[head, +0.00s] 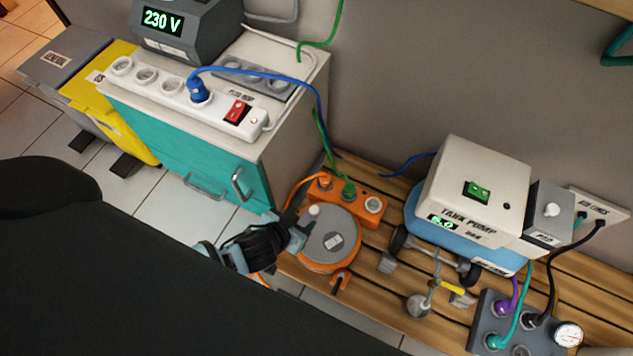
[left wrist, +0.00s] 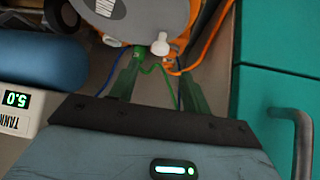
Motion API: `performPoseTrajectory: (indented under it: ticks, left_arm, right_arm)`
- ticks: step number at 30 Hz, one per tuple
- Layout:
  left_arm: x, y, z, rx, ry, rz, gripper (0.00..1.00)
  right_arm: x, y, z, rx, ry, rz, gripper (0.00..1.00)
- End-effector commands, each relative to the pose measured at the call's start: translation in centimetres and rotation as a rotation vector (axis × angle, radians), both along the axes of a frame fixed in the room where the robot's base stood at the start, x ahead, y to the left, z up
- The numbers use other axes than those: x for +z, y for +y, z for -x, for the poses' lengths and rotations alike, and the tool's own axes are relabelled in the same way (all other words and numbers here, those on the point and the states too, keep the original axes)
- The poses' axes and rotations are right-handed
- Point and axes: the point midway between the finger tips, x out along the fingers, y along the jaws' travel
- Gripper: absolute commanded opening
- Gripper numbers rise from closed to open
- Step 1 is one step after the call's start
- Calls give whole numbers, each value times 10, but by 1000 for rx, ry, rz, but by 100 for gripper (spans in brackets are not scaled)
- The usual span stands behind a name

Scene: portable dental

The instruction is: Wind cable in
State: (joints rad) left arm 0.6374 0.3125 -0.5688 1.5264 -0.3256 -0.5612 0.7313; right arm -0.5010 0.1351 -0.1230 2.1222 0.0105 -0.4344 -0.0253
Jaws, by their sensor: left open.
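The orange cable reel with a grey round drum (head: 328,242) sits on the slatted wooden platform; part of the drum shows at the top of the left wrist view (left wrist: 145,14). A small pale crank knob (head: 313,210) stands on the drum near its upper left edge. Orange cable (left wrist: 212,42) runs beside the reel, and a short piece shows below my gripper in the head view (head: 262,281). My left gripper (head: 299,222) is at the reel's left side, open. In the left wrist view the knob (left wrist: 160,45) appears between or just beyond the fingertips (left wrist: 158,62); contact cannot be told.
The reel's orange socket block (head: 372,205) holds a green plug. A teal-fronted cabinet (head: 195,155) with metal handles stands close at left. The tank pump (head: 476,190) and a grey connector block (head: 480,318) are at right. A dark foreground shape covers the lower left.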

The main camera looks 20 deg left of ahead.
Motion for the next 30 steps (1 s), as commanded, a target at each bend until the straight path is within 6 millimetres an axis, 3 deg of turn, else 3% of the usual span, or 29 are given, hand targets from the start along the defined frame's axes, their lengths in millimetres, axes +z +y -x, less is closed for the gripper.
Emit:
performPoseTrajectory:
  ticks: [6, 14, 22, 30]
  left_arm:
    - [-3, -1, -3, -1, -1, -1, 48]
    - [-30, -5, -27, -1, 1, 0, 48]
    - [-52, -9, -49, -1, 0, 0, 48]
    - [-54, -10, -54, -1, -1, 1, 48]
  right_arm:
    - [-2, 0, 9, 1, 18, 0, 36]
    - [-26, 0, 15, 1, 44, 0, 36]
    - [-44, 0, 11, 1, 46, 1, 36]
    - [-46, 0, 6, 1, 37, 0, 36]
